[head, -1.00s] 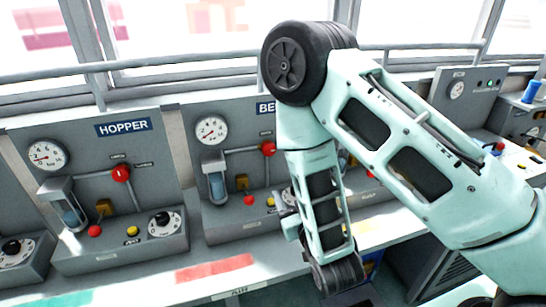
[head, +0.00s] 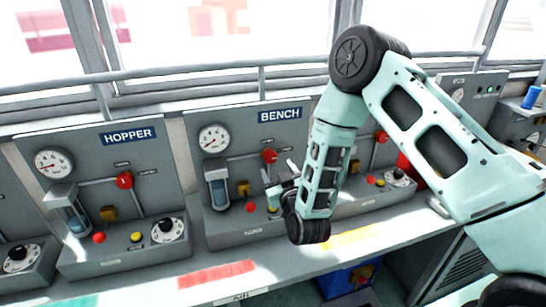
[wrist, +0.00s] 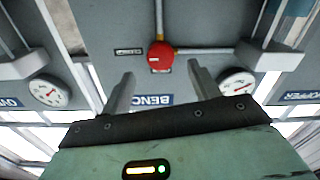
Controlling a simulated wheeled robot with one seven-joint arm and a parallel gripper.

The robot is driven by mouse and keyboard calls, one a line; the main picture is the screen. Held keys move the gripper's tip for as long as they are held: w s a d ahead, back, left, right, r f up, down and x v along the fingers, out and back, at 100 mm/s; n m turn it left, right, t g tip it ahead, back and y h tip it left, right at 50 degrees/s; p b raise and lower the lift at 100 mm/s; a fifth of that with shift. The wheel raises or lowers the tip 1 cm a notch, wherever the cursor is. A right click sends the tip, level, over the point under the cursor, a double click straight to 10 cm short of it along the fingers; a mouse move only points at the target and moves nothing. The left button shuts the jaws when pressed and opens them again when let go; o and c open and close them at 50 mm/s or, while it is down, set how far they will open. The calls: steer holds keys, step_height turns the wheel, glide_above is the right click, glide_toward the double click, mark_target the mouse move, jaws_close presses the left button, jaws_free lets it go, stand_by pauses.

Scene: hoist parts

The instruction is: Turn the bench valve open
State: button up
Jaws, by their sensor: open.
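The bench valve is a round red knob (head: 270,156) on the grey panel labelled BENCH (head: 280,115), where grey pipes meet. My gripper (head: 278,181) is in front of this panel, a little below the knob in the head view. In the wrist view, which is upside down, the red knob (wrist: 160,55) lies ahead of the two open fingers (wrist: 160,74), in line with the gap between them. The fingers appear empty and I see no contact with the knob. My wrist hides the lower right of the bench panel.
The bench gauge (head: 213,138), sight glass (head: 217,188) and yellow block (head: 243,188) sit beside the valve. A red button (head: 250,207) is below. The HOPPER panel (head: 128,136) with its own red knob (head: 124,180) stands left. A rail (head: 230,71) runs above.

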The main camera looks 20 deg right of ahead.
mark_target(271, 159)
steer(key=w+p, duration=0.1)
steer(key=w, duration=0.4)
steer(key=shift+s, duration=0.1)
steer(key=c, duration=1)
